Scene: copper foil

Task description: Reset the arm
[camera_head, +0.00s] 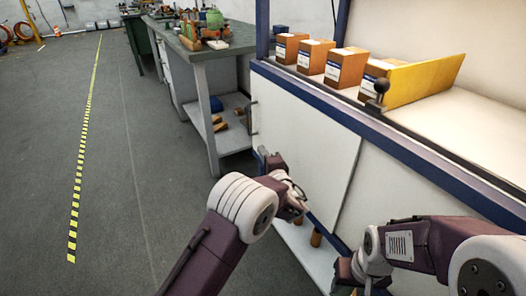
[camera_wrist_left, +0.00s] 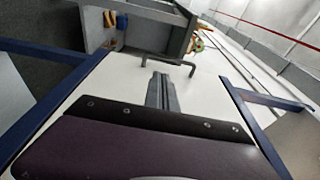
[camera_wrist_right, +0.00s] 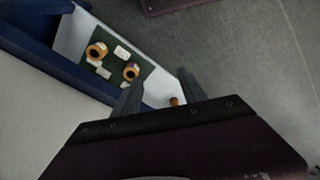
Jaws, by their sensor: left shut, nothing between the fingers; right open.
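My left gripper (camera_head: 263,155) is in front of the white cabinet panel (camera_head: 310,130), with its arm bent up from the bottom of the head view. In the left wrist view its fingers (camera_wrist_left: 162,88) are shut together and empty, pointing toward a dark bar handle (camera_wrist_left: 168,64); I cannot tell whether they touch it. My right gripper (camera_wrist_right: 160,92) is open in the right wrist view, with nothing held between its fingers. In the head view the right arm (camera_head: 415,245) is bent low at the right, and its fingertips are hard to make out.
Brown boxes (camera_head: 345,67) and a yellow panel (camera_head: 425,80) stand on the counter above the cabinet. A low white shelf (camera_head: 300,250) holds copper-coloured ring pieces (camera_wrist_right: 131,72). A grey workbench (camera_head: 215,50) stands beyond. The floor (camera_head: 120,170) at left is clear.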

